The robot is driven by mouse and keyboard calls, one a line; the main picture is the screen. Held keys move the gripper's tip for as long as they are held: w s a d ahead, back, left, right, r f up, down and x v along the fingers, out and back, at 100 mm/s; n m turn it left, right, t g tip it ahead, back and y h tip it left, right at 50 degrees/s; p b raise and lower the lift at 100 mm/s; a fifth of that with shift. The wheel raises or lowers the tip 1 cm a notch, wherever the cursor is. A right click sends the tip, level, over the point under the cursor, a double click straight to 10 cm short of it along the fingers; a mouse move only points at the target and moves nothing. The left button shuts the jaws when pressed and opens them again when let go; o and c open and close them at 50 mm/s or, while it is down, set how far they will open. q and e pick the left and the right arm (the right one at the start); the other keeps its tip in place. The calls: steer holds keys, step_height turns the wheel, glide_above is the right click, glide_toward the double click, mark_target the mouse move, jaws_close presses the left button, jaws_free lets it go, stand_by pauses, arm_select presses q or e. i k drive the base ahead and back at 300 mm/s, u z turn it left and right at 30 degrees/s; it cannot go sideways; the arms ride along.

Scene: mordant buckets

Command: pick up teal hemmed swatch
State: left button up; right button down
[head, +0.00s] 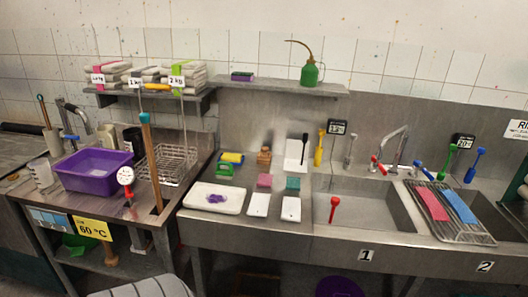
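A small teal square (292,184), which looks like the teal hemmed swatch, lies on the steel counter left of the sink. A similar dull pink square (264,181) lies just to its left. The hem is too small to make out. Neither of my grippers shows in the head view.
White cards (258,205) lie in front of the squares, with a white tray (217,198) to the left. A wire rack (470,236) bears red and blue cloths. A purple tub (94,183) stands left.

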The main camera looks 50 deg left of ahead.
mark_target(292, 183)
steer(key=u, duration=0.85)
steer(key=i, duration=0.25)
